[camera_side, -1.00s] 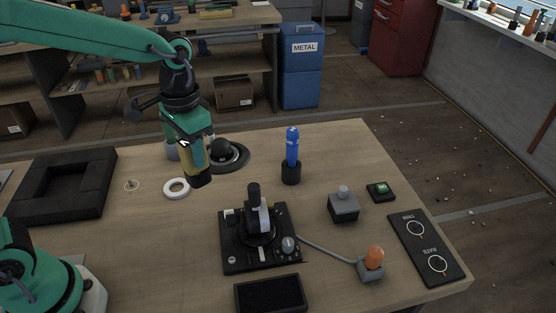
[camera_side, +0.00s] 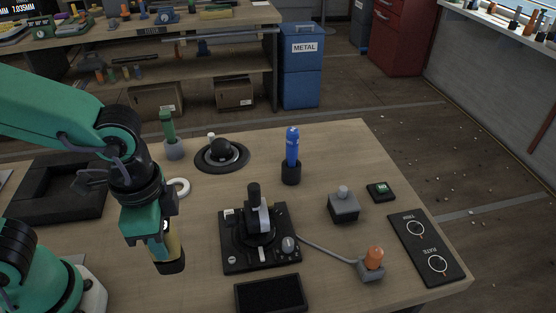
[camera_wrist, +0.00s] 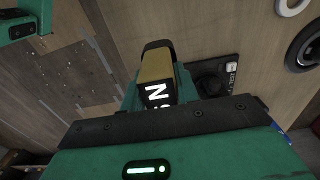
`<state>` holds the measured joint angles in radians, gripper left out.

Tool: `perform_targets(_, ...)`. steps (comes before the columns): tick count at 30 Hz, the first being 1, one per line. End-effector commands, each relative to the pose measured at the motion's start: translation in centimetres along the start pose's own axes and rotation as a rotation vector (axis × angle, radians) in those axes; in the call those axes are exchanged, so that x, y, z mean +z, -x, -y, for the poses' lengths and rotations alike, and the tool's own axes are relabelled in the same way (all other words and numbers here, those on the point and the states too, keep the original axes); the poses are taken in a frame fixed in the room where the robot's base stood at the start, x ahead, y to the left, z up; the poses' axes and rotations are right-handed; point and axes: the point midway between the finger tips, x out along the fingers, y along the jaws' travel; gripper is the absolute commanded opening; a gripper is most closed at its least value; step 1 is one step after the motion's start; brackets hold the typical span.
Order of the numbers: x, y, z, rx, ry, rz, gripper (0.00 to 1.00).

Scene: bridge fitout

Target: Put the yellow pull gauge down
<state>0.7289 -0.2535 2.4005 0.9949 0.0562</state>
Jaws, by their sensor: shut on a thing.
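The yellow pull gauge (camera_side: 171,252) has a dark end cap and is held in my gripper (camera_side: 160,235), which is shut on it. In the side view it hangs upright, cap down, over the front left part of the table, left of the black joystick panel. I cannot tell whether its lower end touches the table. In the wrist view the gauge (camera_wrist: 157,85) shows yellow with white lettering and a dark end.
The joystick panel (camera_side: 232,258) stands right of my gripper, with a black tray (camera_side: 270,295) in front. Behind are a white ring (camera_side: 181,187), a trackball (camera_side: 221,154), a green tool in a grey cup (camera_side: 174,149) and a blue tool in a black cup (camera_side: 291,174). A black square frame (camera_side: 88,207) lies left.

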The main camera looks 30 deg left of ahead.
Motion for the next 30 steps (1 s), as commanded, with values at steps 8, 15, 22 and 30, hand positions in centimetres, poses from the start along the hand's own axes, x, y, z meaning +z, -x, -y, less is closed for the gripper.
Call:
perform_targets(8,0.0,-0.2,0.3,0.000,0.000,0.000,0.00)
perform_targets(15,-0.1,-1.4,2.4,0.000,0.005,0.002,0.00)
perform_targets(22,-0.3,-3.1,5.1,0.001,0.006,0.002,0.00)
perform_targets(30,-0.5,-5.2,8.7,0.001,0.005,0.002,0.00)
